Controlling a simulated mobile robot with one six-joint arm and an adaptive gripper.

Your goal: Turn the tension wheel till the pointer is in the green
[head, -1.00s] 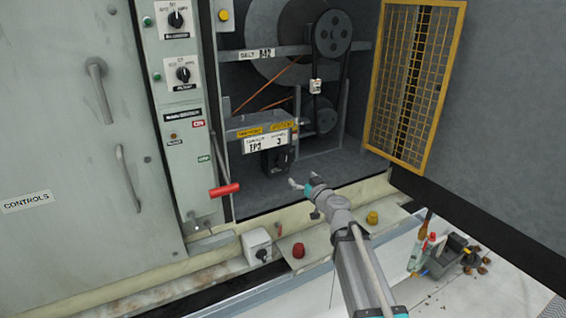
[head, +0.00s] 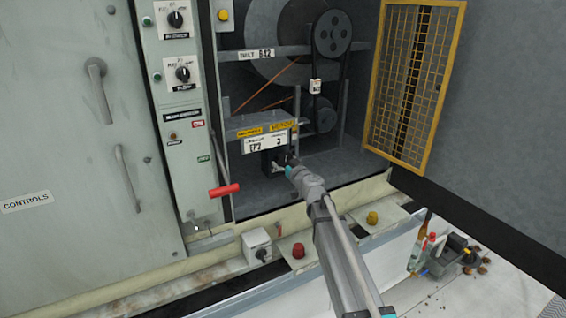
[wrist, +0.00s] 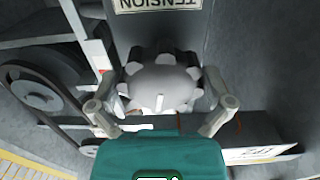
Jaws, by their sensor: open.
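The tension wheel (wrist: 160,85) is a grey lobed knob with a white mark on its face, in the middle of the wrist view. A TENSION label (wrist: 160,4) shows upside down beyond it. My gripper (wrist: 162,100) is open, with one finger on each side of the wheel; I cannot tell whether they touch it. In the head view my gripper (head: 284,163) is at the dark block under the labelled shelf and largely hides the wheel. A narrow white strip with a red part (wrist: 100,55) stands left of the wheel; no pointer or green is readable.
The belt and pulleys (head: 326,118) are inside the open bay, and a pulley (wrist: 38,95) is left in the wrist view. A red-handled lever (head: 224,190) is left of my arm. The yellow mesh door (head: 415,85) stands open at right.

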